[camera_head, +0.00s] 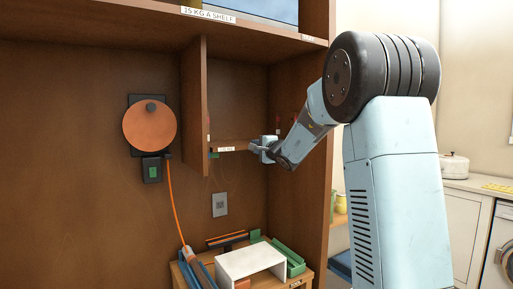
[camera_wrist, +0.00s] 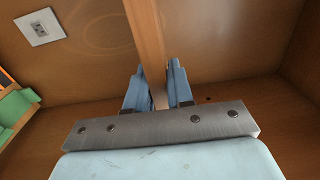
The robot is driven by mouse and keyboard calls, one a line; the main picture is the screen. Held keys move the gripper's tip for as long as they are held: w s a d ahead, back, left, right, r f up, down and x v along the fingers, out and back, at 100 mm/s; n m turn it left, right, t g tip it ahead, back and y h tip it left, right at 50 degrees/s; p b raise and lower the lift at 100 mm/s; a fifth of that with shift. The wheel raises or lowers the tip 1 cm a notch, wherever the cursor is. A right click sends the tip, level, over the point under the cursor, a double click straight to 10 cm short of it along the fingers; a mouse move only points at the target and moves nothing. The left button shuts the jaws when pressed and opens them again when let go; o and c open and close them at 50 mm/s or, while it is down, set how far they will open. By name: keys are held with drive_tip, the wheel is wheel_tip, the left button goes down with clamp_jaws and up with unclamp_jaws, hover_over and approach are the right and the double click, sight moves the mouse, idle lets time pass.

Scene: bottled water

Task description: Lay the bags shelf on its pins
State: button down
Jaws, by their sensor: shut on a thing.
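The bags shelf (camera_head: 243,146) is a narrow brown board with a white label on its front edge. It lies roughly level in the bay between the hanging divider and the right cabinet wall. My gripper (camera_head: 265,149) is shut on its front edge near the right end. In the wrist view the board (camera_wrist: 147,38) runs edge-on between my two blue fingers (camera_wrist: 157,82). A small green piece (camera_head: 213,155) shows at the shelf's left end, by the divider. I cannot tell whether the board touches any pins; its right end is hidden by my gripper.
The divider (camera_head: 194,105) and right cabinet wall (camera_head: 298,190) bound the bay closely. An orange cable reel (camera_head: 150,126) hangs to the left. A wall socket (camera_head: 219,204) is below the shelf. A bench (camera_head: 308,284) with a white open-fronted box (camera_head: 250,262) and green parts stands beneath.

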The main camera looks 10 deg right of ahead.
idle(0.3)
drive_tip(key=c, duration=1.2)
unclamp_jaws()
drive_tip(key=shift+o, duration=1.4)
drive_tip(key=v, duration=1.3)
drive_tip(key=shift+s, duration=0.4)
drive_tip(key=shift+d, duration=0.1)
